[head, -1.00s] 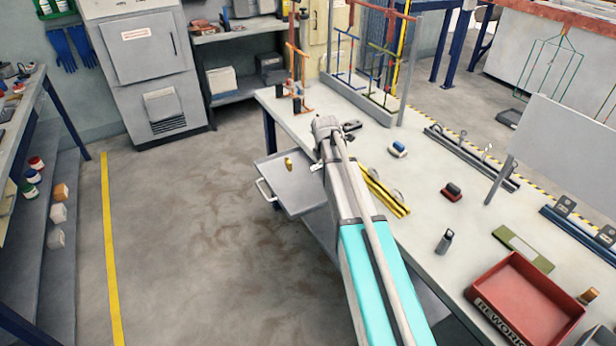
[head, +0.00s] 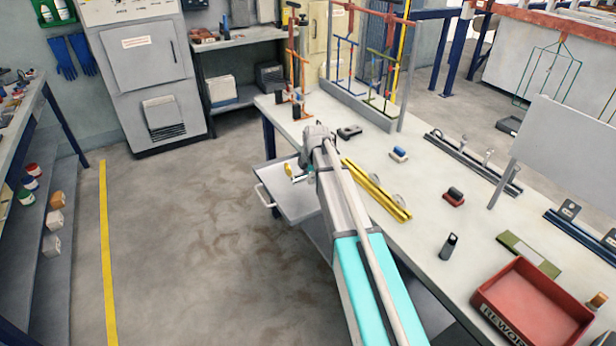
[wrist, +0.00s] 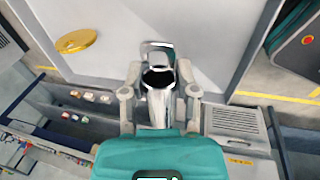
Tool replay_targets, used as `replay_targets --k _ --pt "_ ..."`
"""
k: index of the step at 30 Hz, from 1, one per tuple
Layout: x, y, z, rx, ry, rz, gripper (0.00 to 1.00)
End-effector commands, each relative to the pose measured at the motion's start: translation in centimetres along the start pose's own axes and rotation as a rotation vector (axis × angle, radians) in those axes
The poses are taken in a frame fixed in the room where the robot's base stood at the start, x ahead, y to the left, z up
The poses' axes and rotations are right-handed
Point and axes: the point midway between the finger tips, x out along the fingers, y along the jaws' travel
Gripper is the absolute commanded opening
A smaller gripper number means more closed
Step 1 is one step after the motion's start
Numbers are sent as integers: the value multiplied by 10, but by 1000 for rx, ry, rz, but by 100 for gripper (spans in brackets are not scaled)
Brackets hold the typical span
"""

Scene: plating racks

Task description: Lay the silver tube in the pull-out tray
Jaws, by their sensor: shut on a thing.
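The pull-out tray (head: 273,185) is a grey tray with a white handle, sticking out from the left side of the workbench in the head view. My gripper (wrist: 158,92) is shut on the silver tube (wrist: 160,108), whose dark open end faces the camera in the wrist view. In the head view my gripper (head: 304,173) is over the tray, with my arm hiding the tray's right part. The tube is too small there to tell its tilt or its height above the tray.
A small gold round piece (head: 288,169) is on the tray, left of my gripper; it also shows in the wrist view (wrist: 77,40). Yellow bars (head: 377,190) lie on the workbench (head: 420,205) right of my arm. A rack (head: 360,105) stands at the bench's far end.

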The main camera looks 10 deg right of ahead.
Motion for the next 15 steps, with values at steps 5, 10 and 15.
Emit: replay_targets --k 5,10,15 --pt "11 -2 0 0 0 0 0" --pt "22 -5 0 0 0 0 0" --pt "34 -8 1 -1 0 0 0"
